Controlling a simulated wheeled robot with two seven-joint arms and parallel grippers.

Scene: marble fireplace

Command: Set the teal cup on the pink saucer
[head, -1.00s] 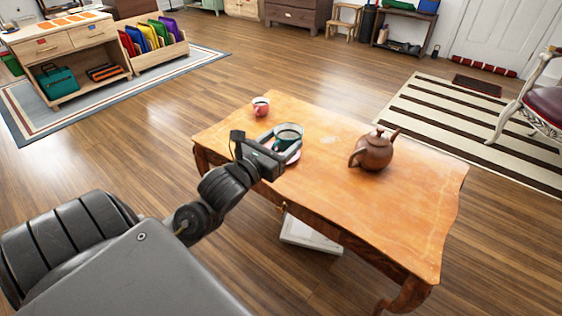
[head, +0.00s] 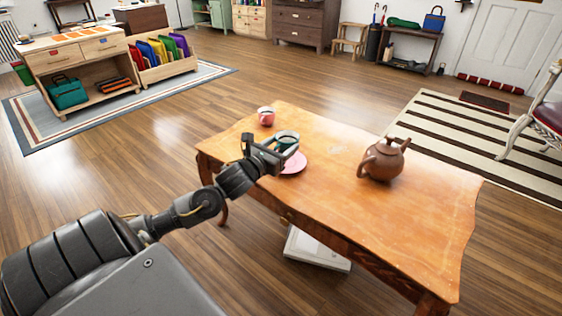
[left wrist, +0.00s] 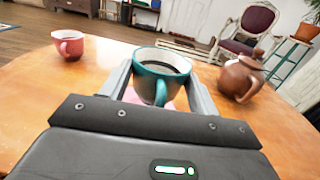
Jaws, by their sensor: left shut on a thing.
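The teal cup (head: 287,138) has dark contents and shows upright in the left wrist view (left wrist: 158,78), its handle toward the camera. My left gripper (head: 279,146) is shut on it, one finger on each side. The pink saucer (head: 295,164) lies on the wooden table (head: 350,215), its near right part showing past the gripper and cup. A little pink shows below the cup in the left wrist view. Whether the cup's base touches the saucer is hidden. My right gripper is not in view.
A pink cup (head: 266,116) stands near the table's far left corner, left of the teal cup in the left wrist view. A brown teapot (head: 383,160) stands to the right. The table's near right part is clear. A white box-like object (head: 316,250) lies below the table.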

